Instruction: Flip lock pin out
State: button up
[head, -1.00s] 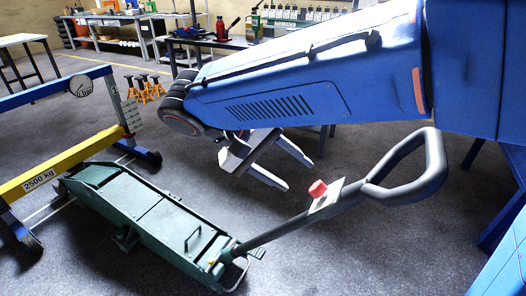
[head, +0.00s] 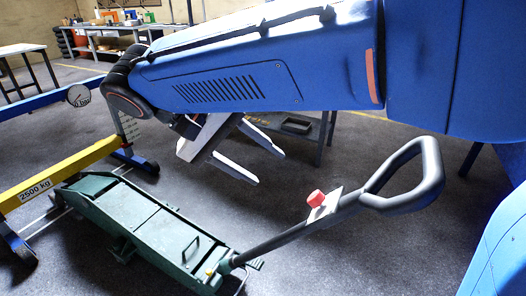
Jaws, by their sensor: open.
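A green trolley jack (head: 140,222) stands on the floor at the lower left.
A dark workbench (head: 297,124) is behind my arm. Grey floor (head: 350,262) is open right of the handle.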

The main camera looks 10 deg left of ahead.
aim_at(209, 272)
jog(key=k+j, duration=0.1)
jog(key=j, duration=0.35)
jog(key=k+j, duration=0.15)
jog(key=j, duration=0.35)
jog(key=k+j, duration=0.1)
jog(key=j, duration=0.35)
